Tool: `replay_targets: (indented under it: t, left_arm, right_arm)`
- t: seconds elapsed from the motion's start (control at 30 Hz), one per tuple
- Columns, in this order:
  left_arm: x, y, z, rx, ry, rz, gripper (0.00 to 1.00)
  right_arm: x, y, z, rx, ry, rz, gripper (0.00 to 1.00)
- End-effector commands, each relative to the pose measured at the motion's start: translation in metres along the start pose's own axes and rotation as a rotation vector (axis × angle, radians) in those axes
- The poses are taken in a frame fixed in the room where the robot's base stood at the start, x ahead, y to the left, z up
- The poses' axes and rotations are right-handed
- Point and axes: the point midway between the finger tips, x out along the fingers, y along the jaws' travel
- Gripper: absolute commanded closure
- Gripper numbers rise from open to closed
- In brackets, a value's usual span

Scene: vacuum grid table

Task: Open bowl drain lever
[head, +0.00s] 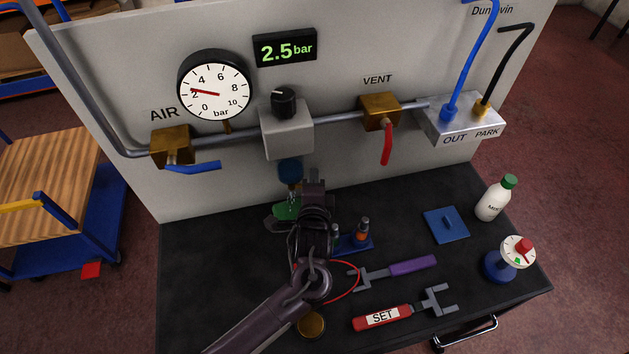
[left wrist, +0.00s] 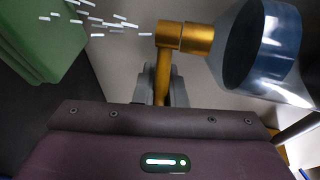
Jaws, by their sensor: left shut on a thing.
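The filter bowl (head: 290,170) is blue and hangs under the grey regulator block. In the left wrist view the clear bluish bowl (left wrist: 262,50) is at the right. A brass drain fitting (left wrist: 195,38) sticks out of its end, with a brass drain lever (left wrist: 163,72) at an angle to it. My left gripper (head: 313,176) is beside the bowl, shut on the lever; its fingers are partly hidden. Pale streaks (left wrist: 95,22), like liquid drops, lie between the fitting and a green container (left wrist: 40,35). That container (head: 286,208) stands below the bowl. My right gripper is not in view.
Above are a round gauge (head: 214,86) near 2, a 2.5 bar display (head: 285,47) and a red vent handle (head: 386,144). The black table holds a purple-handled tool (head: 412,267), a red SET tool (head: 382,317), a blue plate (head: 447,225) and a white bottle (head: 492,204).

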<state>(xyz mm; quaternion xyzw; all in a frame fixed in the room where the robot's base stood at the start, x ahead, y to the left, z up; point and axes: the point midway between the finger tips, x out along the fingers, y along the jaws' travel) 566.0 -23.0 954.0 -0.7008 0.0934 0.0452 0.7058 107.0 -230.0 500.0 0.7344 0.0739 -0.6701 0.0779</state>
Motion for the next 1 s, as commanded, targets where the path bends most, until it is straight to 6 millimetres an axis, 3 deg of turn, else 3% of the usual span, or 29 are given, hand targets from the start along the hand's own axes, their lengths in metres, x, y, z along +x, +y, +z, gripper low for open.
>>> replay_targets:
  t: [0.37, 0.4, 0.53, 0.83, 1.0]
  left_arm:
    - [0.000, 0.002, 0.000, 0.000, -0.003, 0.004, 1.00]
    - [0.000, 0.002, 0.000, 0.000, -0.003, 0.004, 0.85]
    - [0.000, 0.001, 0.000, 0.000, -0.003, 0.003, 0.69]
    - [-0.001, 0.000, 0.000, 0.000, -0.003, 0.001, 0.68]
    - [-0.017, -0.004, 0.000, 0.000, -0.002, 0.004, 0.68]
  right_arm:
    - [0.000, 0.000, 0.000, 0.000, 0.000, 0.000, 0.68]
    - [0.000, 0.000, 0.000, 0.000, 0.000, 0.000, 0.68]
    - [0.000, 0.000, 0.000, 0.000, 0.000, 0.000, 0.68]
    - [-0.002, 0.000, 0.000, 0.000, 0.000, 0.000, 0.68]
    - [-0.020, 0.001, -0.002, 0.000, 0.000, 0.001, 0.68]
